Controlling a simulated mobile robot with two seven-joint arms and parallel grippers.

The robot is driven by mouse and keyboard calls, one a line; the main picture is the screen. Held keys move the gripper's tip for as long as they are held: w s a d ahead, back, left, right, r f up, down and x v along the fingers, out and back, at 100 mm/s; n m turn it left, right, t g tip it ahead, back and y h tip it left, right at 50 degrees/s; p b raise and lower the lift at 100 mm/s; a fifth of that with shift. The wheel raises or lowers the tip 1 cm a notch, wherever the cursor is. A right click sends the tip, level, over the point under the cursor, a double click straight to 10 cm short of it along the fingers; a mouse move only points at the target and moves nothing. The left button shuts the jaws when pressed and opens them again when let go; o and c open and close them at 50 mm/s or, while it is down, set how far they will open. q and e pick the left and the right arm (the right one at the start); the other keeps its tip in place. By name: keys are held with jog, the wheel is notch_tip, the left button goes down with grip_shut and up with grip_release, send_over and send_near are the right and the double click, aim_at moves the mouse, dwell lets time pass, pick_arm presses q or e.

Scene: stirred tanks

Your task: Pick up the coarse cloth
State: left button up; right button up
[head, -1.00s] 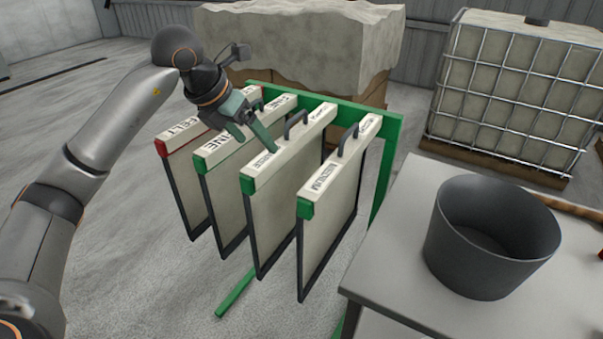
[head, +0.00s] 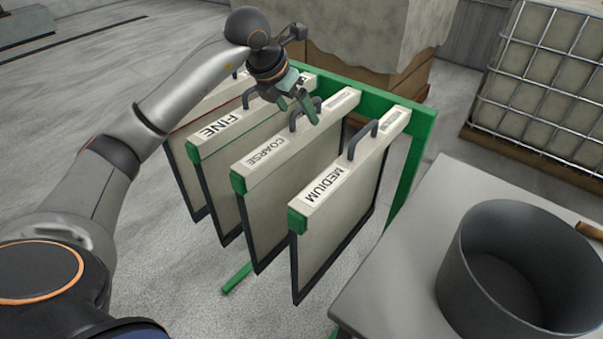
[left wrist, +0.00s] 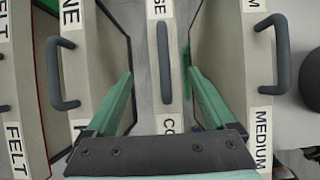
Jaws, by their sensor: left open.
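The coarse cloth (head: 296,146) is a pale panel with a cream top bar labelled COARSE, a green end cap and a dark grey handle. It hangs on the green rack (head: 411,149) between the FINE and MEDIUM cloths. My left gripper (head: 281,102) is open above the coarse cloth's bar, near its handle. In the left wrist view, the coarse cloth's handle (left wrist: 164,62) runs upright between the two green fingers (left wrist: 161,73), with one finger on each side. The fingers look apart from the handle. My right gripper is out of view.
The FINE cloth (head: 222,128) hangs to the left and the MEDIUM cloth (head: 330,183) to the right, with narrow gaps. The FELT cloth (left wrist: 22,90) is farther left. A grey table with a dark bucket (head: 510,265) stands right; a caged tank (head: 545,85) is behind.

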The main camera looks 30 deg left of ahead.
aim_at(305, 123)
pick_arm(q)
jog(key=x, duration=0.5)
jog(key=shift+d+f, duration=0.35)
jog(key=shift+f, duration=0.1)
grip_shut()
dwell(0.3)
jog(key=shift+r, duration=0.1)
